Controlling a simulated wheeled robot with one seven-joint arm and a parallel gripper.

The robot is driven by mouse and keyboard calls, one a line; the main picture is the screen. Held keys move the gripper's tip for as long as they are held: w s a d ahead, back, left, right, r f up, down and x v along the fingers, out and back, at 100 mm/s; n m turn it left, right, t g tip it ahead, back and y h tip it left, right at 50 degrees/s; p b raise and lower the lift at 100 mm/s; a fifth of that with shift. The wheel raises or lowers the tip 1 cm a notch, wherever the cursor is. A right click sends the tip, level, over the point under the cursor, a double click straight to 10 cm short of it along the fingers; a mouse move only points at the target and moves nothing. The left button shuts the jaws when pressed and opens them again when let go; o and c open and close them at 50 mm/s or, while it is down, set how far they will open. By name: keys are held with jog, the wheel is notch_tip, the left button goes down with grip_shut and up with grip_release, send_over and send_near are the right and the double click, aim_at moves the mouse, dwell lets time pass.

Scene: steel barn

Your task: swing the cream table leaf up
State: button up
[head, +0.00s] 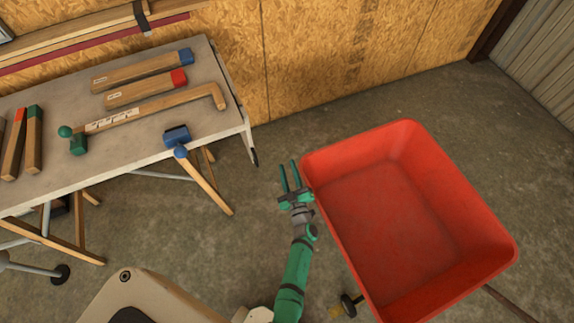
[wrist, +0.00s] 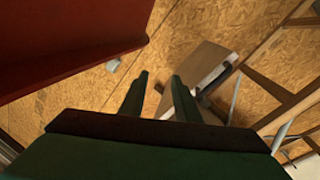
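The table (head: 150,125) stands at the left in the head view, with a grey top and a cream front edge. Its leaf (head: 251,145) appears to hang down at the table's right end, seen nearly edge-on, so its face is mostly hidden. In the wrist view a hanging panel with a pale edge, apparently this leaf (wrist: 196,68), shows just beyond and right of the fingertips. My gripper (head: 288,165) is open and empty, to the right of the leaf and apart from it in the head view. Its two green fingers also show in the wrist view (wrist: 160,77).
A large red tub (head: 400,220) stands close to my gripper's right; its wall (wrist: 60,40) fills the wrist view's upper left. Wooden bars and a blue-headed mallet (head: 200,178) lie on the table, the mallet's handle overhanging the front. Floor shows between table and tub.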

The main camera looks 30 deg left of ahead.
dwell(0.5)
jog(key=s+d+r+m+t+h, duration=0.25)
jog(key=s+d+m+h, duration=0.25)
jog(key=s+d, duration=0.5)
jog(key=s+d+r+m+h, duration=0.2)
jog(key=s+d+r, duration=0.3)
jog(key=s, duration=0.3)
jog(key=s+d+r+m+h, duration=0.3)
jog(key=s+d+r+m, duration=0.1)
jog(key=s+r, duration=0.3)
jog(key=s+d+r+m+g+h, duration=0.1)
jog(key=s+d+r+m+h, duration=0.2)
jog(key=s+d+r, duration=0.3)
jog(key=v, duration=0.4)
jog(key=shift+s+d, duration=0.25)
jog(key=shift+d, duration=0.1)
jog(key=shift+s+d+r, duration=0.1)
jog(key=shift+s+r, duration=0.05)
jog(key=shift+r, duration=0.2)
jog(key=shift+c, duration=0.9)
jog(key=shift+s+r+m, duration=0.1)
jog(key=shift+r+m, duration=0.1)
jog(key=shift+m, duration=0.1)
jog(key=c, duration=0.5)
jog(key=shift+d, duration=0.1)
grip_shut()
